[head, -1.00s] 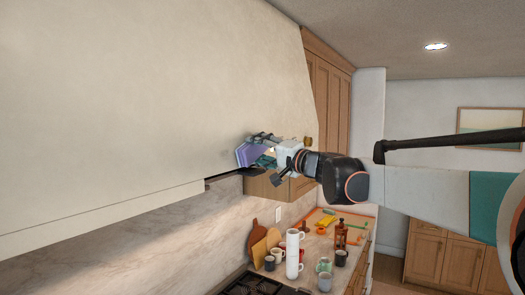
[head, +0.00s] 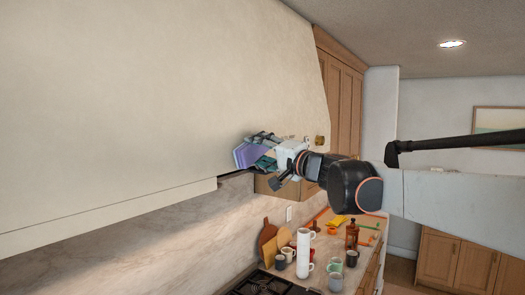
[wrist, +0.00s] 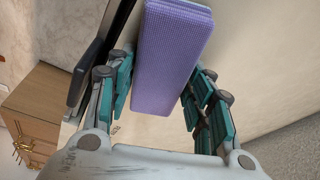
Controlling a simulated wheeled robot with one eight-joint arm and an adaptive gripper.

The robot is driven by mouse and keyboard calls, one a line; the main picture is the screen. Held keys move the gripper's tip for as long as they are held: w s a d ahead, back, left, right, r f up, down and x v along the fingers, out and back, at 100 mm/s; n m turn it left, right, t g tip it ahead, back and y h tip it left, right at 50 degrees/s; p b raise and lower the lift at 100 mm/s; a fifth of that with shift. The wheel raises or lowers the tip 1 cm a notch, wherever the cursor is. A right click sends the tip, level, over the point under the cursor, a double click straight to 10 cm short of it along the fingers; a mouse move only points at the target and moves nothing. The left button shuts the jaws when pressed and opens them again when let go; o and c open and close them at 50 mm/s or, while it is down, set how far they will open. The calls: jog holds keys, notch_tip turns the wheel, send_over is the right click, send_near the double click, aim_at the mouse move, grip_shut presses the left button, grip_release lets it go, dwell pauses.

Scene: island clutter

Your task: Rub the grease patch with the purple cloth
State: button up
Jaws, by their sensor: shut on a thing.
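The purple cloth (head: 250,156) is a thick folded pad held in my gripper (head: 272,158), beside the large cream range hood (head: 150,100), near its lower right end. In the wrist view the cloth (wrist: 172,60) stands out between the teal-padded fingers of my gripper (wrist: 160,80), which are closed on its two sides. Its far end lies close to the cream surface; I cannot tell whether it touches. I cannot make out the grease patch in either view.
A wooden cabinet (head: 340,105) stands just right of the hood. Below, the counter holds a white mug stack (head: 304,252), cutting boards (head: 268,243), a brown bottle (head: 352,236) and several other mugs. A black stove (head: 262,284) is at the bottom edge.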

aim_at(242, 153)
jog(key=shift+s+a, duration=1.15)
jog(key=shift+s, duration=0.3)
jog(key=shift+s+a, duration=1.15)
jog(key=shift+s, duration=0.3)
jog(key=shift+d, duration=0.1)
jog(key=shift+w+d+r+p+v, duration=0.1)
jog(key=shift+d+v, duration=0.05)
jog(key=shift+v, duration=0.8)
jog(key=shift+w+d+r+p+v, duration=0.1)
jog(key=shift+w+d+v, duration=0.1)
jog(key=shift+v, duration=0.7)
jog(key=shift+w+d+r+p+v, duration=0.1)
jog(key=shift+d+v, duration=0.05)
jog(key=shift+v, duration=0.8)
jog(key=shift+s+d, duration=0.95)
jog(key=shift+d, duration=0.25)
jog(key=shift+f, duration=0.1)
